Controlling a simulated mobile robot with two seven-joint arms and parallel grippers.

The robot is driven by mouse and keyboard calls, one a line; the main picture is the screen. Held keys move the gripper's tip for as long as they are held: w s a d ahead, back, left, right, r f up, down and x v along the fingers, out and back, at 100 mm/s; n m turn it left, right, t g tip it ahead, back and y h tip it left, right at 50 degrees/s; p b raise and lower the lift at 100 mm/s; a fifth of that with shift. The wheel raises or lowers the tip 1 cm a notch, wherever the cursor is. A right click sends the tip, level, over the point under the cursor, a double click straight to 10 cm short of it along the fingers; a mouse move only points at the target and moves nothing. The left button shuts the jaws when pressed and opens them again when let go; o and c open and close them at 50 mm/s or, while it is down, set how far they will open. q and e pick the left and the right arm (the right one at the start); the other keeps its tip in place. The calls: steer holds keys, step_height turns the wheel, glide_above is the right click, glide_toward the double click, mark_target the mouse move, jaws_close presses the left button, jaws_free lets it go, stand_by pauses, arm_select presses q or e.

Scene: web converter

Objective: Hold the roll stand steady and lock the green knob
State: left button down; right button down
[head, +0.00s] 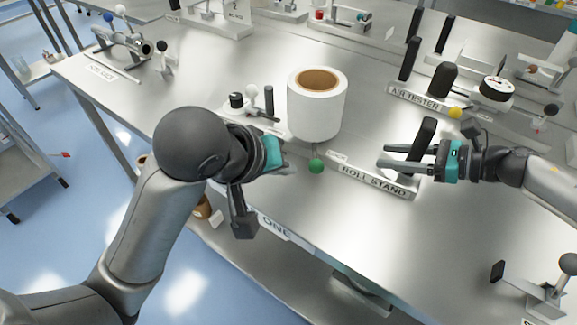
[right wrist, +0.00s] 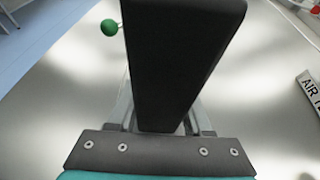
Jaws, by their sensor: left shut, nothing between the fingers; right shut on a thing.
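The roll stand bears a large white roll (head: 316,112) with a brown core, and its label "ROLL STAND" (head: 372,181) faces the table front. The green knob (head: 316,166) sits low in front of the roll; it also shows at the upper left in the right wrist view (right wrist: 109,27). My right gripper (head: 390,158) is shut on the upright black handle (head: 424,142) at the stand's right end. That handle fills the middle of the right wrist view (right wrist: 180,55). My left gripper (head: 286,157) is shut and empty, just left of the green knob; its fingers are mostly hidden.
A small fixture with a black knob (head: 236,100) stands behind my left gripper. The air tester (head: 415,97) with its gauge and yellow ball is behind my right gripper. Another metal fixture (head: 545,295) is at the front right. The steel table (head: 310,225) is bare in front of the stand.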

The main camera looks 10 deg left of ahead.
steer(key=shift+s+d+f, duration=0.1)
steer(key=shift+s+f, duration=0.05)
steer(key=shift+f, duration=0.15)
stand_by(0.6)
steer(key=c, duration=0.5)
jaws_free()
steer(key=shift+r, duration=0.1)
steer(key=shift+o, duration=1.3)
steer(key=shift+r, duration=0.1)
steer(key=shift+r, duration=0.1)
steer(key=v, duration=1.2)
